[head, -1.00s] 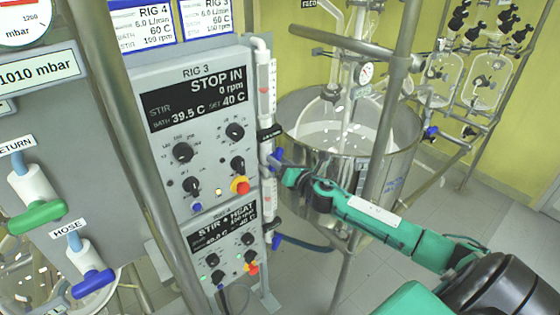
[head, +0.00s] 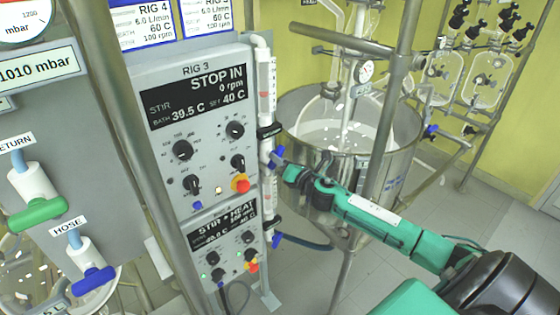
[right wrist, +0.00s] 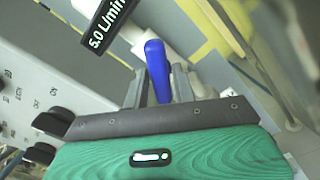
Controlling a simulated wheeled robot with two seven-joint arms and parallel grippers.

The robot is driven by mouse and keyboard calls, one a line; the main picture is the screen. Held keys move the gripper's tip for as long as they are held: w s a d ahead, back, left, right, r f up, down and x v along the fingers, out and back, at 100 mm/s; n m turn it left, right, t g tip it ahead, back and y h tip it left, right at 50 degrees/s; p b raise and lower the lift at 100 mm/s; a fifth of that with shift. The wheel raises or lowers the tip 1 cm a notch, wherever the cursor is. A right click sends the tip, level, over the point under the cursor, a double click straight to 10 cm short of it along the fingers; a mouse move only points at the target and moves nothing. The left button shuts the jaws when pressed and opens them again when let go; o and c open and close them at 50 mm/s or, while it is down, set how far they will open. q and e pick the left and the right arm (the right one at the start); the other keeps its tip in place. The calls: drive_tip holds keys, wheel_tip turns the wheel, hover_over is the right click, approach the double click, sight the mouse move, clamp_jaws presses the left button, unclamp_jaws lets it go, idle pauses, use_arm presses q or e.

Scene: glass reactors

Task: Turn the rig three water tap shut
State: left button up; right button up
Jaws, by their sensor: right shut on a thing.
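The rig three water tap has a blue handle (head: 276,156) on the white vertical pipe beside the RIG 3 panel (head: 200,95). My right gripper (head: 284,166) reaches it from the right. In the right wrist view the blue handle (right wrist: 156,68) stands between the two grey fingers of my right gripper (right wrist: 158,88), which are shut on it. A black flow label (right wrist: 108,22) reading 5.0 L/min is close by the handle. The tap's body is partly hidden behind the handle. My left gripper is not in view.
A second blue tap (head: 277,240) sits lower on the same pipe. A steel bath (head: 400,140) with glassware stands right behind my right arm. A metal post (head: 385,140) rises in front of the bath. A grey cabinet with green and blue handles (head: 95,282) is at left.

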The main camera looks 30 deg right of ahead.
drive_tip(key=m, duration=1)
drive_tip(key=shift+p, duration=0.3)
drive_tip(key=shift+m, duration=0.4)
drive_tip(key=o, duration=0.8)
drive_tip(key=shift+d, duration=0.1)
drive_tip(key=shift+o, duration=0.2)
drive_tip(key=s+d+b, duration=0.1)
drive_tip(key=s+b, duration=0.3)
drive_tip(key=s, duration=0.9)
drive_tip(key=shift+s+b, duration=0.35)
drive_tip(key=shift+b, duration=0.05)
